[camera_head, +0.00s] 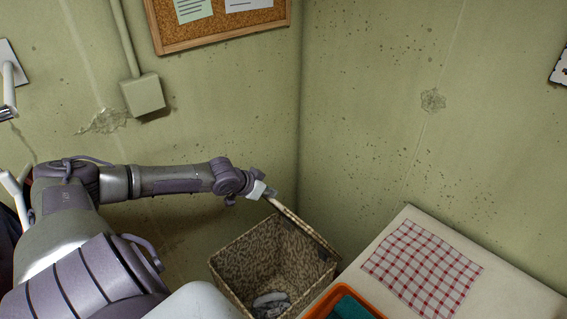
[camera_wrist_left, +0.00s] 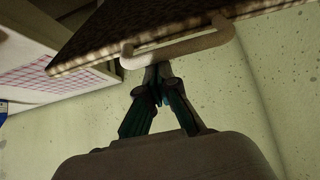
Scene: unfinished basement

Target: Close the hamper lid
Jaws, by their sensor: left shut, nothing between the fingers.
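The woven hamper (camera_head: 228,262) stands in the corner, open at the top, with some grey-white cloth (camera_head: 270,301) inside. Its lid (camera_head: 304,228) is raised and shows nearly edge-on at the back right of the opening. My left gripper (camera_head: 271,191) is at the upper left end of the lid. In the left wrist view the lid (camera_wrist_left: 95,45) has a pale loop handle (camera_wrist_left: 178,45) on its edge. My left gripper (camera_wrist_left: 158,87) is shut and empty, its tips close to the handle; I cannot tell whether they touch. My right gripper is not in view.
A pale table (camera_head: 510,291) with a red-checked cloth (camera_head: 423,268) stands right of the hamper. An orange tray (camera_head: 318,306) with a teal item (camera_head: 352,309) is close to the hamper's front right. Green walls meet behind the hamper.

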